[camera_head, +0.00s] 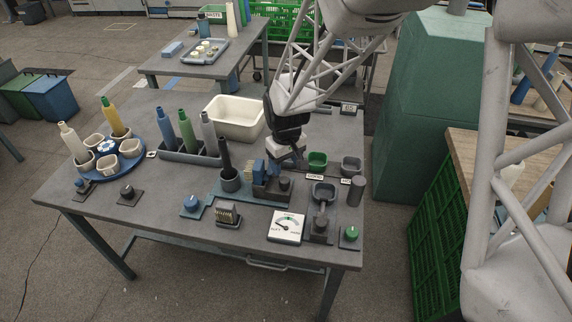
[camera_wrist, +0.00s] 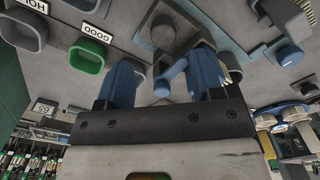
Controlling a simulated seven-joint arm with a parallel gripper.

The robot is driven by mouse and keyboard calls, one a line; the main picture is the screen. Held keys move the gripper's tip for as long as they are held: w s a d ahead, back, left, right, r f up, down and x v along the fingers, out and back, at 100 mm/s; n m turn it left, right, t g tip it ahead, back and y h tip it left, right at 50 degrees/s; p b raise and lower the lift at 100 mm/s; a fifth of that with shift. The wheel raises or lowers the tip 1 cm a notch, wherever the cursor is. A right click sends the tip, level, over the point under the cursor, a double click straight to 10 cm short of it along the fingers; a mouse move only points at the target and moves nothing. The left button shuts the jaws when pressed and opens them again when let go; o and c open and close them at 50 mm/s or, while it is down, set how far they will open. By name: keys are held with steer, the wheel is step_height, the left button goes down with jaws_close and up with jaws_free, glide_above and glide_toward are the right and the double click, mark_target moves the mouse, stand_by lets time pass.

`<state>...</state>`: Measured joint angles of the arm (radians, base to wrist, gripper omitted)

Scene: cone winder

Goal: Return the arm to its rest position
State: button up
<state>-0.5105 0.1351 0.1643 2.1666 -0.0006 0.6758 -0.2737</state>
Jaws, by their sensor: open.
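My gripper (camera_head: 291,158) hangs over the back right part of the grey workbench (camera_head: 95,198), beside the blue and dark block device (camera_head: 268,180). In the wrist view my gripper (camera_wrist: 165,82) shows two blue fingers spread apart. A blue knob-like part of the device (camera_wrist: 176,76) shows between and beyond the fingers; I cannot tell whether they touch it. The green cup (camera_head: 317,161) marked GOOD is just right of my gripper, and it also shows in the wrist view (camera_wrist: 87,55). My arm reaches in from the upper right.
A cream tub (camera_head: 235,118) stands behind. A rack of bobbins (camera_head: 190,155) and a blue round tray (camera_head: 135,166) with cups and cones are at left. A dial gauge (camera_head: 287,227) and a green knob (camera_head: 351,235) are in front. A green cabinet (camera_head: 425,110) stands right of the bench.

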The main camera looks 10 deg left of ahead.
stand_by(0.4)
steer(key=s+d+r+m+t, duration=0.15)
steer(key=s+d+r, duration=0.25)
steer(key=d+r, duration=0.4)
steer(key=s+d+r+m, duration=0.35)
steer(key=d+r, duration=0.25)
steer(key=d, duration=0.4)
steer(key=s+d+r+m, duration=0.2)
steer(key=s+d+r, duration=0.1)
steer(key=s+d, duration=0.3)
steer(key=s+d+r+m+t, duration=0.1)
steer(key=s+d+r+m, duration=0.1)
steer(key=s+d, duration=0.4)
steer(key=shift+s+d+r, duration=0.35)
steer(key=shift+s+r, duration=0.4)
steer(key=shift+s, duration=1.8)
steer(key=shift+c, duration=0.7)
